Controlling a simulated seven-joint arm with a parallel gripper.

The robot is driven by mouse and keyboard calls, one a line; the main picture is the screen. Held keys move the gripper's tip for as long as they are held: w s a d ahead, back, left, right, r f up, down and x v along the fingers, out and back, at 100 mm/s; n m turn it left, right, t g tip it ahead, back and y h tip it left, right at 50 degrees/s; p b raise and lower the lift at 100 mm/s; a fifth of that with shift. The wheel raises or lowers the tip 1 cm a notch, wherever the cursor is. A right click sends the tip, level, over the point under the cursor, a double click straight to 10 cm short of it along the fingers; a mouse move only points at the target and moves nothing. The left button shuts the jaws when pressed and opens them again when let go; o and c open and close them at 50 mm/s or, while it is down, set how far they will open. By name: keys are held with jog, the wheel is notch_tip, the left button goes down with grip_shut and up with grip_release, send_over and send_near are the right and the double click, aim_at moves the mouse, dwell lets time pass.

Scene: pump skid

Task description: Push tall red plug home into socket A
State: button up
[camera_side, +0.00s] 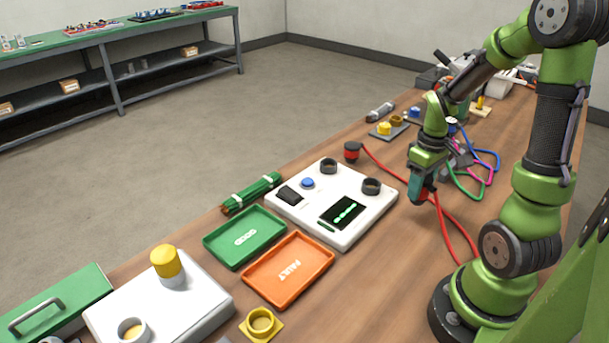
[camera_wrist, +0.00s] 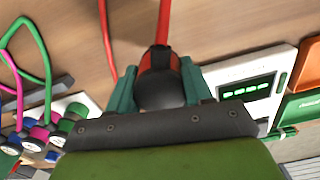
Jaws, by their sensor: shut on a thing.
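My gripper (camera_side: 421,192) has teal fingers and is shut on a red and black plug with a red cable. The held plug shows between the fingers in the wrist view (camera_wrist: 158,80) and is mostly hidden in the side view. It hangs over bare table, to the right of the white tester box (camera_side: 302,236) and apart from it. The box has two dark round sockets, one at the back (camera_side: 329,166) and one at the right (camera_side: 371,186). I cannot read which is socket A. A second red and black plug (camera_side: 352,151) rests on the table behind the box.
The box carries a lit green display (camera_side: 343,212), a blue button (camera_side: 308,183) and a black switch. A green tray (camera_side: 245,238) and an orange tray (camera_side: 288,270) lie in front of it. Red, green, pink and blue cables run over the table near my gripper.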

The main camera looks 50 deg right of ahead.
jog(key=w+a+r, duration=0.1)
jog(key=w+r, duration=0.6)
jog(key=w, duration=0.5)
jog(key=shift+w+a+f, duration=0.1)
jog(key=shift+w+f, duration=0.05)
jog(key=shift+f, duration=2.3)
jog(key=shift+f, duration=1.8)
jog(key=o, duration=1.3)
jog(key=shift+c, duration=0.2)
jog(key=shift+r, duration=0.15)
